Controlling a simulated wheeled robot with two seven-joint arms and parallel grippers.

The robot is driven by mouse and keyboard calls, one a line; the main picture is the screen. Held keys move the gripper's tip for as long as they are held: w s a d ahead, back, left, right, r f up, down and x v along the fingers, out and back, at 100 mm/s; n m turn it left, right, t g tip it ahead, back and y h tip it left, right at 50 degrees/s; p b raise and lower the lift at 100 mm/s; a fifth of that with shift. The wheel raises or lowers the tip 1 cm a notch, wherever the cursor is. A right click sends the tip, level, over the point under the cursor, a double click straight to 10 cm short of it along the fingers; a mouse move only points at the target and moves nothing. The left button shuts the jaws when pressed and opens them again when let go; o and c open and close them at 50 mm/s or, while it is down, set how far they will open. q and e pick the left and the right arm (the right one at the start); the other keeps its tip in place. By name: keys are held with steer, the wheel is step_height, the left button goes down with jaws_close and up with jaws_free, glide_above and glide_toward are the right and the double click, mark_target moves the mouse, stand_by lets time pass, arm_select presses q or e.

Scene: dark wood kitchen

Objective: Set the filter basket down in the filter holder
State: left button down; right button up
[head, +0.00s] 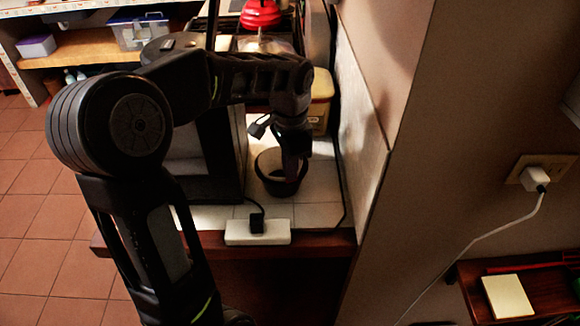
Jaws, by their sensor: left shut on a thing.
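My left gripper (291,178) reaches down over the tiled counter and is shut on the rim of a dark, round, cup-shaped filter basket (282,187). The basket looks upright, its open top facing up, at or just above the tiles; I cannot tell if it touches them. The gripper and wrist hide part of its rim and inside. I cannot make out the filter holder as a separate thing. My right gripper is not in view.
A black boxy appliance (222,150) stands left of the basket. A white power strip (257,232) with a black plug lies at the counter's front edge. A yellowish container (321,95) stands behind, and the wall (362,130) closes the right side.

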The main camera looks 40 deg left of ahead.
arm_select(q)
steer(key=shift+f, duration=0.1)
steer(key=c, duration=1.6)
jaws_free()
steer(key=shift+r, duration=0.2)
steer(key=shift+w+r, duration=0.1)
steer(key=shift+r, duration=0.15)
step_height(320, 180, up, 11)
steer(key=p, duration=0.2)
steer(key=shift+r+p, duration=0.2)
steer(key=shift+p, duration=0.1)
steer(key=shift+d+f, duration=0.1)
